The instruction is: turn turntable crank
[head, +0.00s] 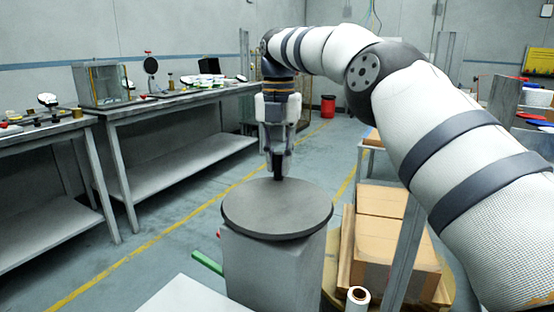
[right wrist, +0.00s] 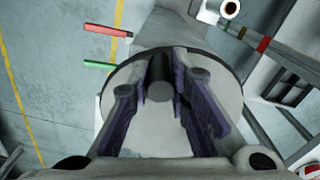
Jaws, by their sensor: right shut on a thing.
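The turntable (head: 262,212) is a round grey disc on top of a grey pedestal (head: 270,268). My right gripper (head: 277,168) points down over the far part of the disc. In the right wrist view, its fingers (right wrist: 160,100) stand on either side of a dark upright crank knob (right wrist: 160,91) and are shut on it. The gripper hides much of the knob in the head view. Part of the disc (right wrist: 232,92) shows behind the fingers in the right wrist view. My left gripper is not in view.
A green bar (head: 207,262) juts out left of the pedestal. Cardboard boxes (head: 385,236) stand on its right, with a white roll (head: 357,298) in front. Workbenches (head: 165,105) line the left wall. The floor between them and the pedestal is mostly clear.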

